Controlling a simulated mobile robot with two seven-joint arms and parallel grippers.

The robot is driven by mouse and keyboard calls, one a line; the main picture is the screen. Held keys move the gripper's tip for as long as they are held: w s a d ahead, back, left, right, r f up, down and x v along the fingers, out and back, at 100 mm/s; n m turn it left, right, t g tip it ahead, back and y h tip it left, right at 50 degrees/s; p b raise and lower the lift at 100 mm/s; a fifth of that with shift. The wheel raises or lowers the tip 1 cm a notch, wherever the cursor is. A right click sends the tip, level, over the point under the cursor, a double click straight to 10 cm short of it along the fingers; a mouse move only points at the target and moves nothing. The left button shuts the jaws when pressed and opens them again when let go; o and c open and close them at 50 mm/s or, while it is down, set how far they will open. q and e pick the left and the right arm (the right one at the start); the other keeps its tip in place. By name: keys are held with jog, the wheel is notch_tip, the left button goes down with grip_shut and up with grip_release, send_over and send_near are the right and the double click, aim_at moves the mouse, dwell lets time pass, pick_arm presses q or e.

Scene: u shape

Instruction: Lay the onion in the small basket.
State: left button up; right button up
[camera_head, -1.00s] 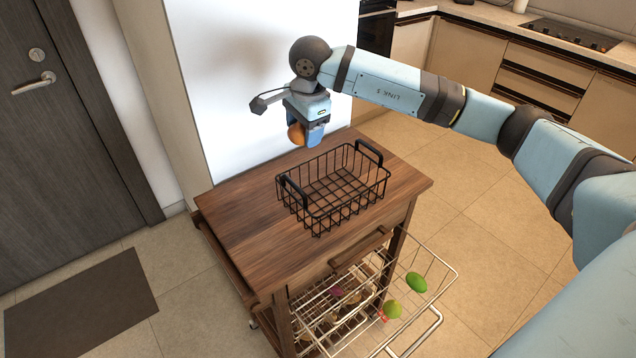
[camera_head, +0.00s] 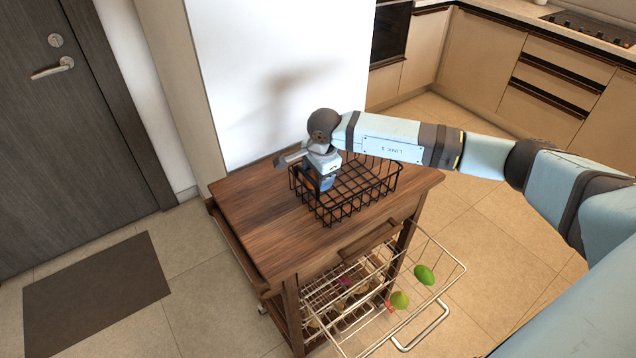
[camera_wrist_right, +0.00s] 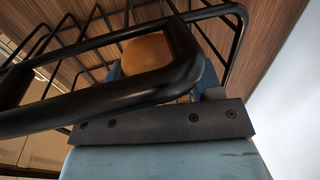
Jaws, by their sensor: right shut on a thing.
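The small basket (camera_head: 358,203) is black wire with two raised handles and stands on top of the wooden cart. My right gripper (camera_head: 325,183) points down inside the basket, at its left end near the left handle. In the right wrist view the orange-brown onion (camera_wrist_right: 147,53) sits between the blue fingers, behind the thick black basket handle (camera_wrist_right: 95,107). I cannot tell whether the onion touches the basket floor. My left gripper is not in view.
The wooden cart top (camera_head: 265,215) is bare to the left of the basket. A pulled-out wire drawer (camera_head: 440,290) below holds several items, including a green one (camera_head: 424,275). A white wall panel (camera_head: 270,80) stands behind the cart.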

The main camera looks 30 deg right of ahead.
notch_tip(320, 180, down, 3)
jog(key=shift+f, duration=0.2)
jog(key=shift+f, duration=0.2)
jog(key=o, duration=0.7)
